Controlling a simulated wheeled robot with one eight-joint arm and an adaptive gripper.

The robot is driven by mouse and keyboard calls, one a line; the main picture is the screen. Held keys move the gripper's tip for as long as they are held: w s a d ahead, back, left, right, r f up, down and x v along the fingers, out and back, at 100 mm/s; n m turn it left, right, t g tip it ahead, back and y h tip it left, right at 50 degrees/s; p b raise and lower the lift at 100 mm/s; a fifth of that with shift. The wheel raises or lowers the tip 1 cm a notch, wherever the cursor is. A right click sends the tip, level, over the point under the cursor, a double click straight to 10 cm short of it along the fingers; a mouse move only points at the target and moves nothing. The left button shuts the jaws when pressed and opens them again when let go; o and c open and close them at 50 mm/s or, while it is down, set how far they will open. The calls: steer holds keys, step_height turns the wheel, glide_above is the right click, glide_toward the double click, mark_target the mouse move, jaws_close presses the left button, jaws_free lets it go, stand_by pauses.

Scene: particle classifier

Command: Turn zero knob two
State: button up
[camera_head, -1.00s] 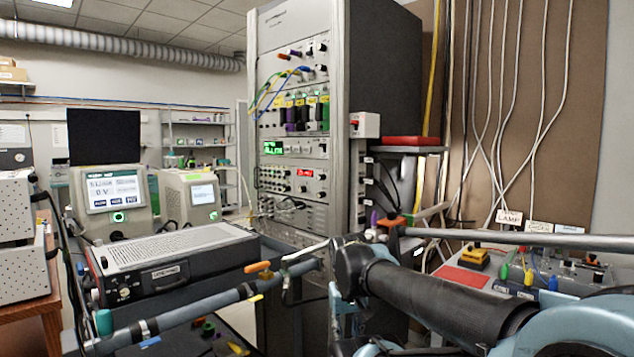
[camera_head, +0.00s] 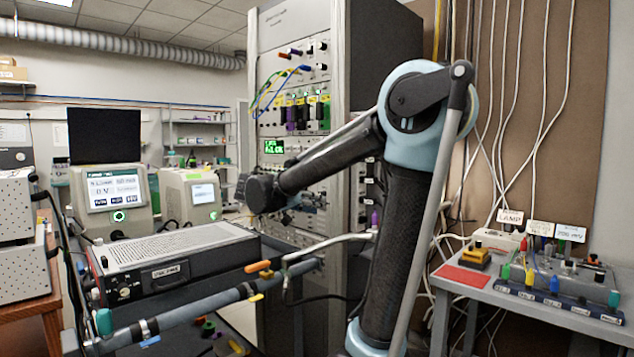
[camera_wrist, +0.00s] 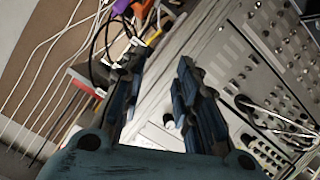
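The tall grey instrument rack (camera_head: 342,60) stands in the middle of the head view, with knobs, sockets and displays on its front panels. My gripper (camera_wrist: 158,72) is open and empty in the wrist view, its two blue-black fingers apart. In the head view my gripper (camera_head: 308,202) is in front of the rack's lower panels and hides part of them. The rack's panels with several knobs (camera_wrist: 290,58) show tilted to the right of the fingers in the wrist view. I cannot tell which knob is zero knob two. No knob is between the fingers.
A bench (camera_head: 470,292) with a lamp-labelled box and coloured plugs stands at the right. A black-sided instrument (camera_head: 185,262) and a blue-grey pipe (camera_head: 200,310) lie at the left front. Cables hang beside the rack and on the brown wall (camera_head: 590,110).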

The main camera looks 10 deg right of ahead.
steer(key=w+a+r+m+t+h, duration=0.25)
steer(key=w+a+r, duration=0.35)
steer(key=a, duration=0.4)
steer(key=x, duration=1.6)
steer(key=shift+w+r+t, duration=0.15)
steer(key=shift+r+t, duration=0.2)
steer(key=shift+r, duration=0.2)
steer(key=shift+d, duration=0.1)
jaws_close()
